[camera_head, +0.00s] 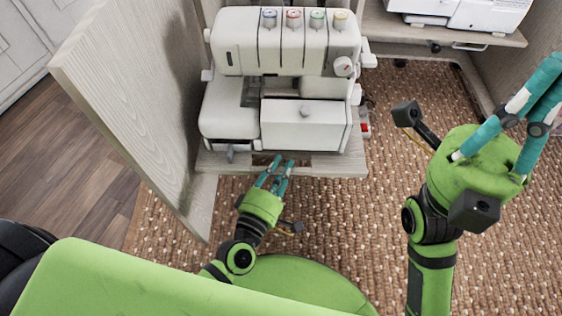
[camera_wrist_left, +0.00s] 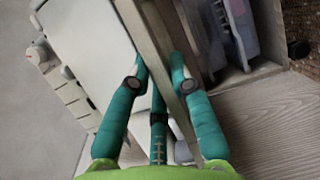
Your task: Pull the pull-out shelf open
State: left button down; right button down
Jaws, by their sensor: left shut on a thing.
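The pull-out shelf (camera_head: 335,166) is a pale wooden board in the head view, with a white sewing machine (camera_head: 285,50) standing on it. My left gripper (camera_head: 275,166) is at the shelf's front edge, near a dark cutout, and is shut on the shelf. In the left wrist view the shelf's edge (camera_wrist_left: 152,30) runs between the teal fingers of my left gripper (camera_wrist_left: 162,75). My right gripper (camera_head: 540,95) is raised at the right of the head view, away from the shelf. Its fingertips are cut off by the frame edge.
A wooden cabinet door (camera_head: 130,80) stands open to the left of the shelf. A second white machine (camera_head: 470,12) sits on another shelf (camera_head: 450,36) at the upper right. A woven brown rug (camera_head: 330,225) covers the floor in front.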

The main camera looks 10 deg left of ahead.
pick_arm(q)
jog(key=c, duration=1.4)
grip_release()
jog(key=shift+o, duration=0.2)
jog(key=s+a, duration=0.2)
jog(key=s, duration=1)
jog(key=shift+a, duration=0.15)
jog(key=shift+w, duration=0.1)
